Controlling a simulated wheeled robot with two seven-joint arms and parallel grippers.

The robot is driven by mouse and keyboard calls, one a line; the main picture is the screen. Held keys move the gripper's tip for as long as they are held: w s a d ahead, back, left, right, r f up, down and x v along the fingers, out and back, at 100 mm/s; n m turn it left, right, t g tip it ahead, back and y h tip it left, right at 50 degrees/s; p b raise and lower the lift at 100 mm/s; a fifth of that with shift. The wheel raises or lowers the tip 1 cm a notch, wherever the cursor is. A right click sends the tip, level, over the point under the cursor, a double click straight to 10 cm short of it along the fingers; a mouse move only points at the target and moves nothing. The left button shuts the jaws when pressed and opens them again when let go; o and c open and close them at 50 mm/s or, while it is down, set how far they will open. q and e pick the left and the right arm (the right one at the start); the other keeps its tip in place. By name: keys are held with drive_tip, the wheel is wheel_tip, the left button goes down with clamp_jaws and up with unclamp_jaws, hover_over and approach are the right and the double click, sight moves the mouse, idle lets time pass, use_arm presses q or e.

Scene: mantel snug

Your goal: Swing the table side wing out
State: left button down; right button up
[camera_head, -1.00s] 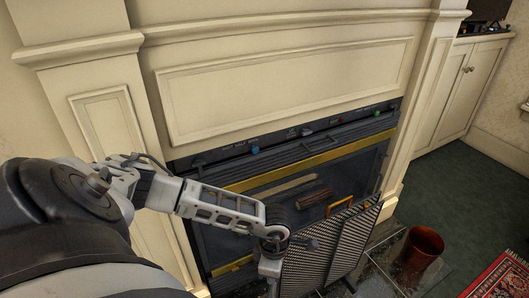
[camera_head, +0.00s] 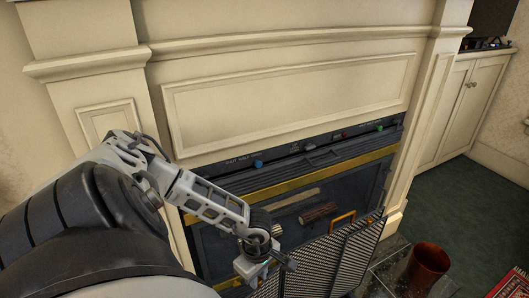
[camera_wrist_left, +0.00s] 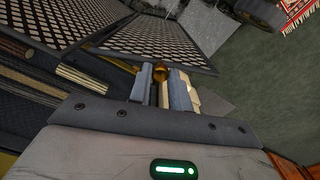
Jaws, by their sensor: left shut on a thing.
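A folding black mesh fire screen (camera_head: 353,245) stands in front of the fireplace; I see no table. Its mesh panels also show at the upper left in the left wrist view (camera_wrist_left: 60,22). My left gripper (camera_head: 285,263) is at the left end of the screen. In the left wrist view my left gripper (camera_wrist_left: 161,88) is shut on a small brass knob (camera_wrist_left: 160,73) at the edge of a mesh panel. The fingers partly hide the knob. The lower part of the screen is cut off in the head view. My right gripper is not in view.
The fireplace has a panel with knobs (camera_head: 300,146), a brass strip (camera_head: 290,177) and logs (camera_head: 318,212) behind the screen. A copper bucket (camera_head: 428,263) stands on dark tiles right of the screen. Green carpet (camera_head: 465,205) lies open beyond. A red rug (camera_head: 510,285) is at the right corner.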

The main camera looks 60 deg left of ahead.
use_arm(q)
drive_tip(key=shift+w+a, duration=0.1)
drive_tip(key=c, duration=1.3)
unclamp_jaws()
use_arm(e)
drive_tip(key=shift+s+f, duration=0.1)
use_arm(q)
wheel_tip(320, 180, up, 16)
drive_tip(key=p, duration=0.2)
drive_tip(key=shift+p, duration=0.3)
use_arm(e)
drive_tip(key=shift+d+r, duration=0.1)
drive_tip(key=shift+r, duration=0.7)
